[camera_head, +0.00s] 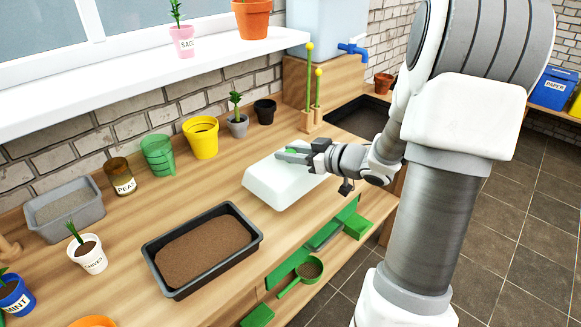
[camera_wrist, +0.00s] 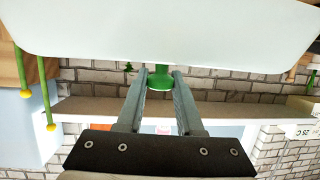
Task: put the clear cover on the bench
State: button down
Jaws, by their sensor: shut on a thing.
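The clear cover (camera_head: 275,184) shows as a whitish, translucent, tray-shaped lid above the right part of the wooden bench (camera_head: 150,200). My gripper (camera_head: 293,153) is over the cover and shut on its green knob. In the wrist view the cover (camera_wrist: 165,35) fills the top of the picture, and its green knob (camera_wrist: 160,82) sits between the two fingers of my gripper (camera_wrist: 160,75). I cannot tell whether the cover's underside touches the bench or hangs just above it.
A black seed tray (camera_head: 250,214) of soil stands uncovered left of the cover. Yellow (camera_head: 201,138) and green (camera_head: 157,156) pots stand behind, with two yellow-tipped green sticks (camera_head: 309,85). A dark sink-like basin (camera_head: 362,118) lies right. A green scoop (camera_head: 308,270) hangs at the bench front.

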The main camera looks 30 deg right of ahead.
aim_at(291, 165)
jog(key=shift+f+b, duration=0.5)
jog(key=shift+f, duration=1.2)
jog(key=shift+f, duration=0.2)
jog(key=c, duration=0.6)
grip_release()
jog(key=shift+o, duration=0.2)
jog(key=shift+r, duration=0.1)
jog(key=shift+s+d+r, duration=0.1)
jog(key=shift+s+r, duration=0.05)
jog(key=shift+r, duration=0.05)
jog(key=p+v, duration=0.2)
jog(key=v, duration=0.9)
jog(key=shift+s, duration=0.35)
jog(key=shift+d, duration=0.1)
